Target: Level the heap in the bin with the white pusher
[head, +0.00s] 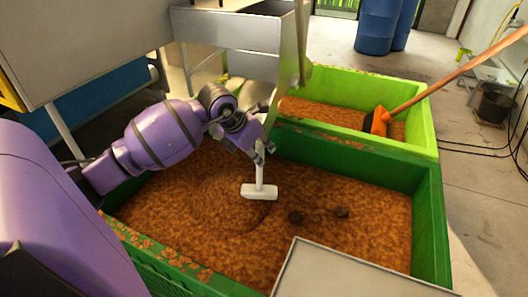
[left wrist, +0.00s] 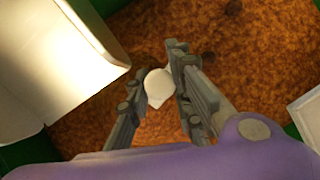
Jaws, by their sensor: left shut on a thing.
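The white pusher (head: 259,191) stands nearly upright in the head view, its wide foot at the surface of the brown heap. In the left wrist view the pusher (left wrist: 159,86) shows as a white shape between the fingers. My left gripper (head: 264,152) is shut on the pusher's handle; in the left wrist view the gripper (left wrist: 155,85) has a finger on each side of it. The brown heap (head: 190,205) fills the dark green bin (head: 429,215), with a mound left of the pusher. I cannot tell whether the foot presses into the heap. My right gripper is not in view.
Dark lumps (head: 296,217) lie on the heap right of the pusher. A light green bin (head: 425,120) behind holds more brown material and an orange tool (head: 377,121) with a long handle. A metal chute (head: 240,30) hangs over the back edge. A grey panel (head: 345,272) covers the front right.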

